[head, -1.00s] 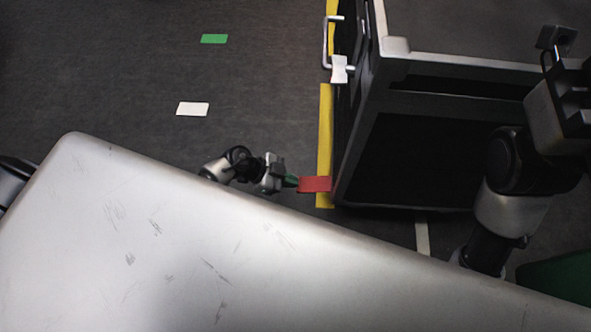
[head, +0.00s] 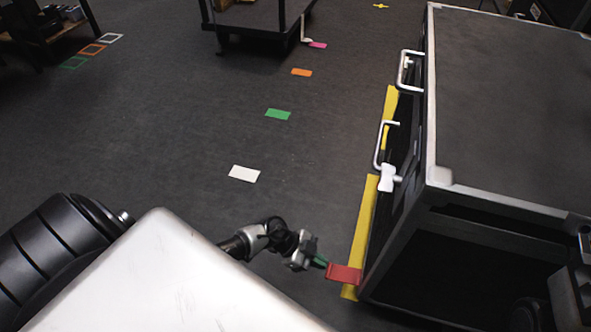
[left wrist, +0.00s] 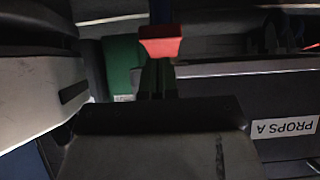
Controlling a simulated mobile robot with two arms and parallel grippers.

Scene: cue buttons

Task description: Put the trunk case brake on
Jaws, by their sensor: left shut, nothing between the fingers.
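The trunk case (head: 437,95) is a large black box with silver edges at the right of the head view. A red brake pedal (head: 345,274) sticks out low at its near left corner. My left gripper (head: 319,262) is shut and empty, its tips right at the pedal's left end; I cannot tell whether they touch. In the left wrist view the red pedal (left wrist: 160,42) is just beyond the shut fingers (left wrist: 157,80). The case side there bears an upside-down "PROPS A" label (left wrist: 284,128). My right gripper is not seen clearly.
Yellow floor tape (head: 360,235) runs along the case's left side. Metal handles (head: 380,145) and a white tag (head: 390,178) are on that side. A dark cart (head: 262,18) stands at the back. The floor left of the case is clear apart from flat coloured marks.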

